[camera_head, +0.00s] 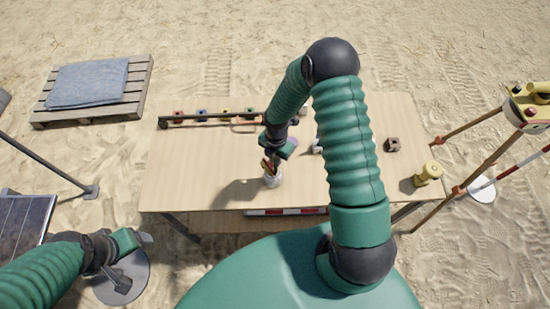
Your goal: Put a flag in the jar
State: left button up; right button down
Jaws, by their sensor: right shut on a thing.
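A small pale jar (272,181) stands near the front middle of the wooden table. Something small in red and yellow, apparently a flag (267,166), shows at the jar's mouth, right under my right gripper (271,160). My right gripper points down above the jar and is shut on this flag. Whether the flag's lower end is inside the jar or just above it is too small to tell. My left gripper (146,239) is off the table's front left side, away from the jar, and its jaw opening cannot be made out.
A dark brown block (393,145) and a yellow spool-like object (428,173) sit on the right. A tripod (483,168) stands beside the table. The table's left front is clear.

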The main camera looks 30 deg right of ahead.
jog(key=shift+f, duration=0.25)
jog(key=shift+a, duration=0.1)
jog(key=c, duration=1.4)
grip_release()
jog(key=shift+a+r, duration=0.1)
jog(key=shift+a, duration=0.1)
jog(key=shift+o, duration=0.2)
jog(key=shift+d, duration=0.2)
jog(key=shift+r, duration=0.1)
